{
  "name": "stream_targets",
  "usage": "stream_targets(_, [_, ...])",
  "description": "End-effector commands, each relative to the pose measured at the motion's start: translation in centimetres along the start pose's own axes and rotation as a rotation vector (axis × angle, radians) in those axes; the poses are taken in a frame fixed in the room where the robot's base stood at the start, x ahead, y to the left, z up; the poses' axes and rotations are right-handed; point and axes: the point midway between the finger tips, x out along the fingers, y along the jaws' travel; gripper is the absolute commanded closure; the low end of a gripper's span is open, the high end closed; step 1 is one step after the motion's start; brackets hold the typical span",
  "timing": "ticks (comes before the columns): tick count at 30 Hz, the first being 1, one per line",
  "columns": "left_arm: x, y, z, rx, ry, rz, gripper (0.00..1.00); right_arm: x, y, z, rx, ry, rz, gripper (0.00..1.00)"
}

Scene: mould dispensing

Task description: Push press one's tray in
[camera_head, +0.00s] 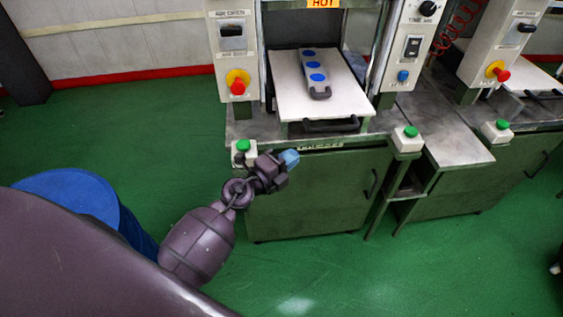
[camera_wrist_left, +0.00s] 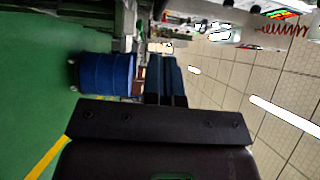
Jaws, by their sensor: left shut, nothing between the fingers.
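The nearest press has a pale flat tray (camera_head: 346,98) with a dark handle (camera_head: 331,125) at its front edge. The tray extends forward from between the press's side posts. A grey mould with blue round spots (camera_head: 314,73) lies on it. My left gripper (camera_head: 289,158) is shut and empty, in front of the press and left of the tray handle, apart from it in the picture. Its closed fingers also show in the left wrist view (camera_wrist_left: 165,82). My right gripper is in neither view.
Green-button boxes (camera_head: 243,151) (camera_head: 406,140) flank the tray at the bench front. A red emergency button (camera_head: 238,86) is on the left post. A second press stands at right. A blue drum (camera_head: 75,195) stands left. Green floor in front is clear.

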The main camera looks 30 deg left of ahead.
Motion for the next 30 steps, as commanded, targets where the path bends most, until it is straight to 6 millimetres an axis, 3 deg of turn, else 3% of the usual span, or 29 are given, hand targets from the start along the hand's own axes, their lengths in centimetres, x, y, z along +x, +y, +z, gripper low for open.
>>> stream_targets(8, [4.9,0.1,0.0,-0.001,0.0,-0.001,1.0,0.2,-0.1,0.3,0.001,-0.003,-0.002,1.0])
stream_targets(12, [6.3,0.3,1.4,0.001,-0.001,0.002,1.0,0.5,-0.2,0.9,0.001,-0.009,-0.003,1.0])
stream_targets(20, [7.6,0.1,2.7,0.0,0.0,0.001,1.0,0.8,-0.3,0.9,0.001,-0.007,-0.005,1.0])
stream_targets(30, [7.7,0.0,2.9,-0.001,0.0,-0.001,1.0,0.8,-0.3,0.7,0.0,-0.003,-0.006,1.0])
